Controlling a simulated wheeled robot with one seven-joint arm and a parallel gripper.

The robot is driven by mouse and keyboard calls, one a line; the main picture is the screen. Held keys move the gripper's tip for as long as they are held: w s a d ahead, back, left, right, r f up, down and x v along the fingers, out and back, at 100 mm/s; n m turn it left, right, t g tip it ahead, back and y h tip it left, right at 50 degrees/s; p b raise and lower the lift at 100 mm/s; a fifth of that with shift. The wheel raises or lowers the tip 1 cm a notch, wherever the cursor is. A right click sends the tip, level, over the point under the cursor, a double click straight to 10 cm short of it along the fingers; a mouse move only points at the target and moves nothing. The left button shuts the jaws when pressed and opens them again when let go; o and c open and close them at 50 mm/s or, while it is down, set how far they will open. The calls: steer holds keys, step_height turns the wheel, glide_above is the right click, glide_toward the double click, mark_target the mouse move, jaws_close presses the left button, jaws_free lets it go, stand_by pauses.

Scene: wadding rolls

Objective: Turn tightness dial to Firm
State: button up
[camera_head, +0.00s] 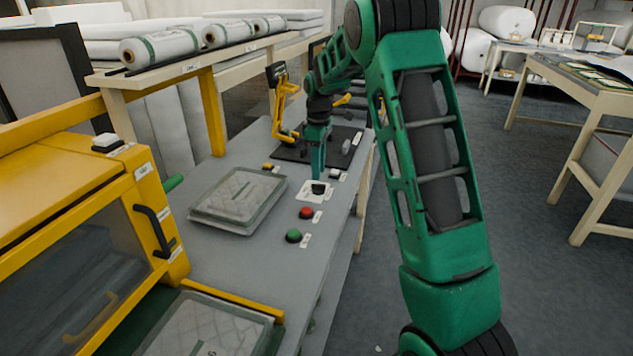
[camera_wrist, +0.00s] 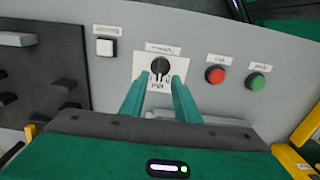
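The tightness dial (camera_wrist: 160,66) is a round black knob on a white plate (camera_wrist: 146,68) with small lettering, one mark of which seems to read "Mid". Its pointer direction is too small to tell. In the head view the dial (camera_head: 318,188) sits on the grey bench top, just below my fingertips. My gripper (camera_head: 318,177) points down at it. In the wrist view my gripper (camera_wrist: 161,77) is open, with one green finger to each side of the dial and gaps showing. I cannot tell whether the tips are level with the knob or above it.
A red button (camera_head: 306,213) and a green button (camera_head: 293,235) lie on the near side of the dial, a white button (camera_head: 334,173) beyond it. A quilted pad in a tray (camera_head: 238,228) lies to the left. A yellow machine (camera_head: 70,190) stands near left.

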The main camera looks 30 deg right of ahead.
mark_target(319, 184)
steer(key=shift+f, duration=2.45)
jaws_close()
